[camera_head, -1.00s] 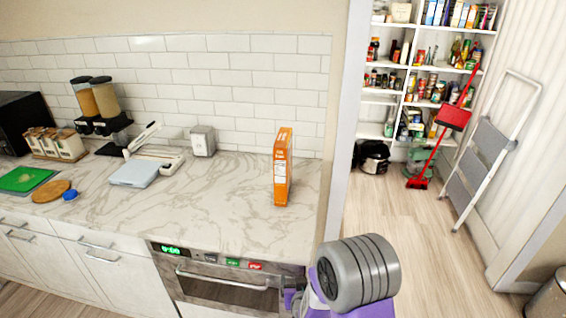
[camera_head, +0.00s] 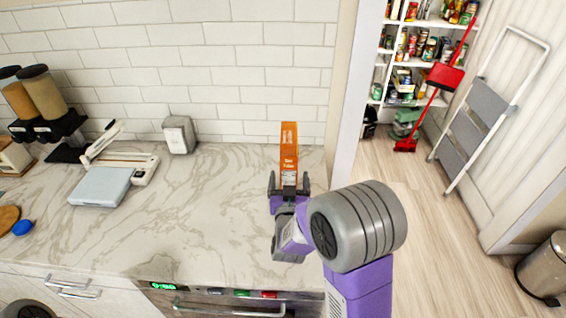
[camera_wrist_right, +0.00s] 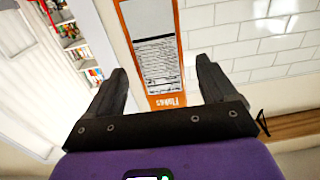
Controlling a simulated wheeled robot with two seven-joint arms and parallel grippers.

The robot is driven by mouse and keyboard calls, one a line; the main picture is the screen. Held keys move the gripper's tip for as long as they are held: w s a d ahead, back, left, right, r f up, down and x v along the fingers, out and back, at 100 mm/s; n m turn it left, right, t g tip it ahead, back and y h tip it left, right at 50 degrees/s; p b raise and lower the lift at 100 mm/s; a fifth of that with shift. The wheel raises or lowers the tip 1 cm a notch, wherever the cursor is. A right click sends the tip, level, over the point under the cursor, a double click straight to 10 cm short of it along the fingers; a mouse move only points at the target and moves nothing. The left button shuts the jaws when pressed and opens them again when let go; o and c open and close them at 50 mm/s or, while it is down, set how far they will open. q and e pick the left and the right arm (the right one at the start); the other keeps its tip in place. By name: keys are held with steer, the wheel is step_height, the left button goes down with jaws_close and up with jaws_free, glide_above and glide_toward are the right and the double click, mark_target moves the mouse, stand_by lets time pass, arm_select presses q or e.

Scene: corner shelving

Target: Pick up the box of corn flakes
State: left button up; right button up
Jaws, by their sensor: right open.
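The orange corn flakes box (camera_head: 289,150) stands upright on the marble counter, near the tiled back wall, with its narrow side towards me. My right gripper (camera_head: 289,182) is open in front of the box, its fingers at the left and right of the box's lower part in the head view. In the right wrist view the box (camera_wrist_right: 152,45) shows between the two open fingers of my right gripper (camera_wrist_right: 160,72); its printed narrow side faces the camera. I cannot tell whether the fingertips reach past the box's near edge.
The marble counter (camera_head: 190,220) is clear left of the box. A grey canister (camera_head: 179,135), a flat scale-like device (camera_head: 101,187) and cereal dispensers (camera_head: 42,92) stand farther left. The counter ends at a wall edge just right of the box.

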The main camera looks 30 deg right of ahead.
steer(key=x, duration=0.2)
steer(key=r+x, duration=0.1)
steer(key=x, duration=0.2)
steer(key=shift+w, duration=0.15)
steer(key=shift+w+d, duration=0.25)
steer(key=shift+w, duration=0.2)
jaws_close()
